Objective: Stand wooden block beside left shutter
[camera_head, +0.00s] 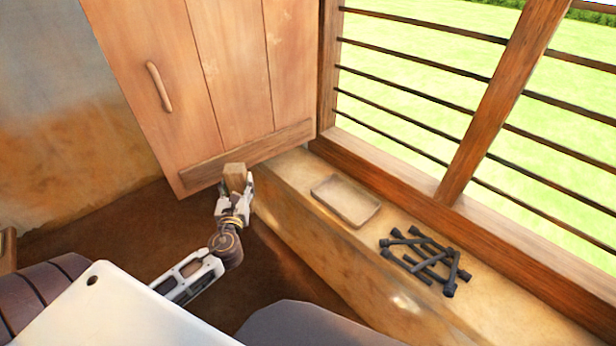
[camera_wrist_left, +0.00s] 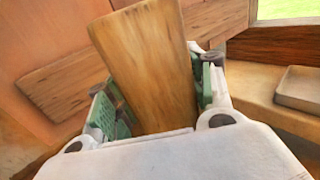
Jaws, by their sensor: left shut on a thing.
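The wooden block (camera_head: 235,173) is held upright, slightly tilted, in my left gripper (camera_head: 236,190). In the left wrist view the block (camera_wrist_left: 150,62) fills the space between the green-padded fingers (camera_wrist_left: 152,105), which are shut on it. The gripper is in front of the lower edge of the left shutter (camera_head: 215,70), near the left end of the sill. The shutter is a plank panel with a wooden handle, standing open; its lower batten (camera_wrist_left: 65,85) shows behind the block in the left wrist view. I cannot tell whether the block touches the shutter or sill. My right gripper is not in view.
The sill (camera_head: 300,180) runs under the barred window (camera_head: 450,100). A shallow tray (camera_head: 346,200) lies on it, and several dark pegs (camera_head: 425,258) lie in a pile to the right. The sill between shutter and tray is bare.

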